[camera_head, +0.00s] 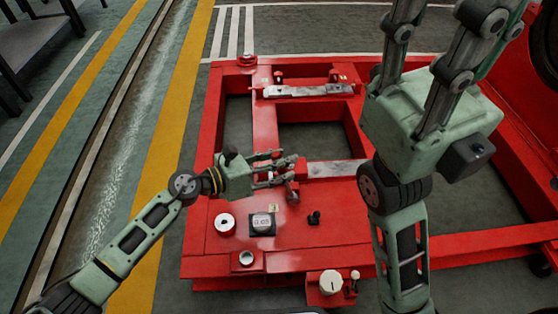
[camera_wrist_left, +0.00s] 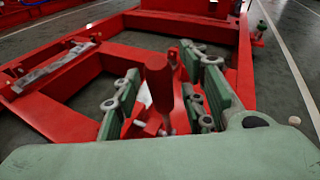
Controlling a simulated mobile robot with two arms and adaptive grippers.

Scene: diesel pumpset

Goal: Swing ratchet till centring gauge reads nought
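The red ratchet handle (camera_wrist_left: 158,85) stands upright between the fingers of my left gripper (camera_wrist_left: 168,92) in the left wrist view, with gaps on both sides. In the head view the left gripper (camera_head: 288,168) reaches in from the left over the red frame, and the ratchet (camera_head: 292,190) is partly hidden by its fingers. A small square gauge (camera_head: 262,223) with a pale face and black base sits on the red plate below it; its digits look like 0.05 but are too small to be sure. My right gripper (camera_head: 440,20) is raised at upper right, fingers spread and empty.
The red base frame (camera_head: 215,160) has open bays. A metal strip (camera_head: 335,169) lies right of the left gripper. A red-rimmed round fitting (camera_head: 225,223), black knob (camera_head: 314,218) and white dial (camera_head: 331,282) are near the gauge.

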